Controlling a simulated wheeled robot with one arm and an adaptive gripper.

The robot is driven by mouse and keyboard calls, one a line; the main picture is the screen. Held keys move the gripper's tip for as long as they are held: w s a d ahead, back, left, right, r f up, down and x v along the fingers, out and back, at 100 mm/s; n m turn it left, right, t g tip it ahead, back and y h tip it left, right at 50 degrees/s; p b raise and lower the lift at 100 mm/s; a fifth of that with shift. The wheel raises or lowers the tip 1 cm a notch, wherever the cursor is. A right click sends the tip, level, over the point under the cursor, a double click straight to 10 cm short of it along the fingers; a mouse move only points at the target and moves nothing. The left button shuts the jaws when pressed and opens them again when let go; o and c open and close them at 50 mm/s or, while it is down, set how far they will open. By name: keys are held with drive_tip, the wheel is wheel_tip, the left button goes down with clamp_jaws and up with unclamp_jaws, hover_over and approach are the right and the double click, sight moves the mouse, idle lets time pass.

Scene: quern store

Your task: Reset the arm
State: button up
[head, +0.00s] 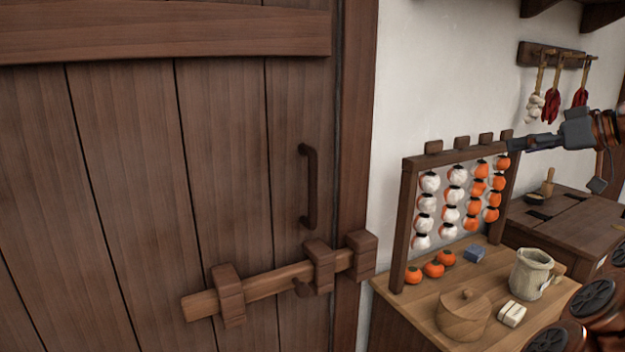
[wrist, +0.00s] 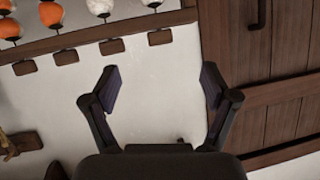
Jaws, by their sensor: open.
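My gripper (head: 531,143) is at the right in the head view, level with the top of the wooden drying rack (head: 410,211) and pointing left. In the wrist view my gripper (wrist: 160,92) has its two dark fingers spread wide, with only white wall between them. It is open and holds nothing. In the head view its tips look close to the rack's upper right corner; I cannot tell whether they touch it.
A plank door (head: 130,190) with a wooden sliding bar (head: 270,283) fills the left. The counter (head: 402,305) holds a lidded wooden pot (head: 463,318), a pale jug (head: 528,275), a blue block (head: 474,253) and orange fruits (head: 433,269). A darker chest (head: 575,222) stands behind.

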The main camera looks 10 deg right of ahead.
drive_tip(key=w+a+f+g+y, duration=0.1)
drive_tip(key=w+a+f+g, duration=0.15)
drive_tip(key=a, duration=0.85)
drive_tip(key=w+a+f+g+y, duration=0.1)
drive_tip(key=a+f+g, duration=0.15)
drive_tip(key=a, duration=0.75)
drive_tip(key=s+a+f+g, duration=0.2)
drive_tip(key=s+a+f, duration=0.15)
drive_tip(key=a, duration=0.35)
drive_tip(key=s+a+f+g, duration=0.1)
drive_tip(key=s+a+f, duration=0.2)
drive_tip(key=a+f, duration=0.3)
drive_tip(key=s+a+f+m+g+h, duration=0.25)
drive_tip(key=s+a+f, duration=0.35)
drive_tip(key=s+f, duration=0.4)
drive_tip(key=s+d+f+g+h, duration=0.1)
drive_tip(key=s+f+h, duration=0.1)
drive_tip(key=s+f, duration=0.3)
drive_tip(key=s+d+f+g+h, duration=0.2)
drive_tip(key=s+f, duration=0.4)
drive_tip(key=s, duration=0.6)
drive_tip(key=shift+s+d+f+m+h, duration=0.2)
drive_tip(key=shift+s+m+h, duration=0.15)
drive_tip(key=shift+h, duration=0.2)
drive_tip(key=shift+w, duration=0.1)
